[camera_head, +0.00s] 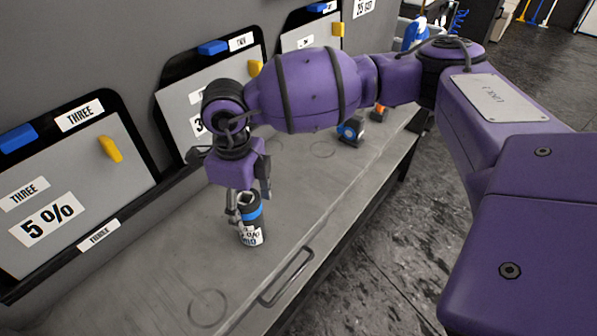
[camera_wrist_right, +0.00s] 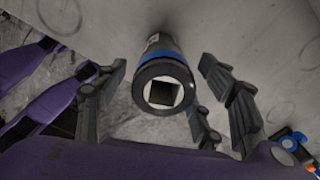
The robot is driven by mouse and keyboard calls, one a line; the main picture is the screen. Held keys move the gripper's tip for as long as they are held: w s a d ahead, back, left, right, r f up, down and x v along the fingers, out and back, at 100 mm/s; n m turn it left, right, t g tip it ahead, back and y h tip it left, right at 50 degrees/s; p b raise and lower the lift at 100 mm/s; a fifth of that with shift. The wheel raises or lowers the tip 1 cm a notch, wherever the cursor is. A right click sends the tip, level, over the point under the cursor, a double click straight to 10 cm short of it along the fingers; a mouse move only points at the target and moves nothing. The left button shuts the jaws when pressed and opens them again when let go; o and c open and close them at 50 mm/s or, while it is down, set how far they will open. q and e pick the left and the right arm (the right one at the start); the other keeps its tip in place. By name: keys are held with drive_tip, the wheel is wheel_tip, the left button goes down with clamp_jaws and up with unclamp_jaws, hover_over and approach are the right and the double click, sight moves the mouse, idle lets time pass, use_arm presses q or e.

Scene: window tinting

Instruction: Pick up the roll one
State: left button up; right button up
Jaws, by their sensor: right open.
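A dark upright roll (camera_head: 251,222) with a blue band near its top and a white label stands on the grey bench. My right gripper (camera_head: 247,194) is above it, pointing down, with its fingers close around its upper end. In the right wrist view, the roll's square-holed end (camera_wrist_right: 163,92) faces the camera. The open fingers of my right gripper (camera_wrist_right: 165,105) are on both sides of the roll, with gaps visible. I cannot read which number is on the label. My left gripper is not in view.
Two smaller rolls, one with a blue end (camera_head: 350,130) and one with an orange end (camera_head: 379,113), are farther along the bench (camera_head: 150,285). Window panels, including one marked THREE (camera_head: 75,185), line the wall. A handle (camera_head: 287,277) is on the bench's front edge.

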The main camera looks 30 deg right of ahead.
drive_tip(key=shift+f, duration=0.15)
drive_tip(key=c, duration=1.5)
clamp_jaws()
drive_tip(key=shift+r, duration=0.2)
